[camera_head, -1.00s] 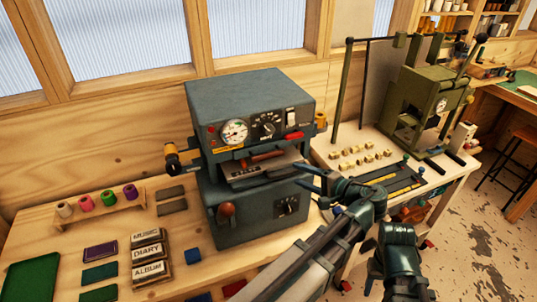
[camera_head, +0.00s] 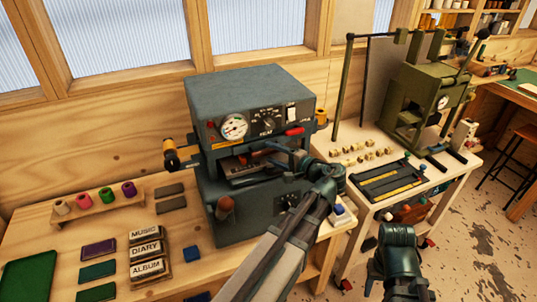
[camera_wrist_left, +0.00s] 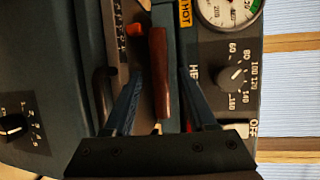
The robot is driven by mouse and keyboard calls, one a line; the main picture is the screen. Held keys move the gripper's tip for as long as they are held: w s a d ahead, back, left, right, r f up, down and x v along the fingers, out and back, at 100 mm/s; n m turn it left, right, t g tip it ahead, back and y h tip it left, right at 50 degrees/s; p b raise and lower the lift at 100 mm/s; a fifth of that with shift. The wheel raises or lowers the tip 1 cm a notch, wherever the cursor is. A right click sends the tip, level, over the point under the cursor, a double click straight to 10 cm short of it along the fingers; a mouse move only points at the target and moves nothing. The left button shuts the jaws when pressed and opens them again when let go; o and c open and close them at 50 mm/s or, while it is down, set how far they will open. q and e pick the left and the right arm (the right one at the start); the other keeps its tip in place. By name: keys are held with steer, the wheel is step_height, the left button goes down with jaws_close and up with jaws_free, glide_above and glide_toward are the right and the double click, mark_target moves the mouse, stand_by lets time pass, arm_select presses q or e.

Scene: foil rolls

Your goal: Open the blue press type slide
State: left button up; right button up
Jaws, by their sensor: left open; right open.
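The blue-grey press (camera_head: 250,88) stands on the wooden bench with its dial gauge (camera_head: 234,127) facing me. Its slide (camera_head: 243,170) sits in the slot below the control panel. In the left wrist view, the red-brown slide handle (camera_wrist_left: 158,75) lies between the two blue fingers of my left gripper (camera_wrist_left: 158,95). The fingers are open, with a gap on each side of the handle. In the head view, my left gripper (camera_head: 284,158) is in front of the slot and partly covers the slide and handle. My right gripper (camera_head: 397,240) is low at the right, away from the press.
A green press (camera_head: 415,98) stands on a second table to the right, behind small brass blocks (camera_head: 366,150) and a dark tray. Coloured foil rolls (camera_head: 106,194) and stamped blocks (camera_head: 146,250) lie left of the blue press. My left arm covers the bench's front right.

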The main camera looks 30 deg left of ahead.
arm_select(q)
steer(key=shift+x, duration=1.1)
steer(key=shift+c, duration=0.4)
jaws_close()
stand_by(0.4)
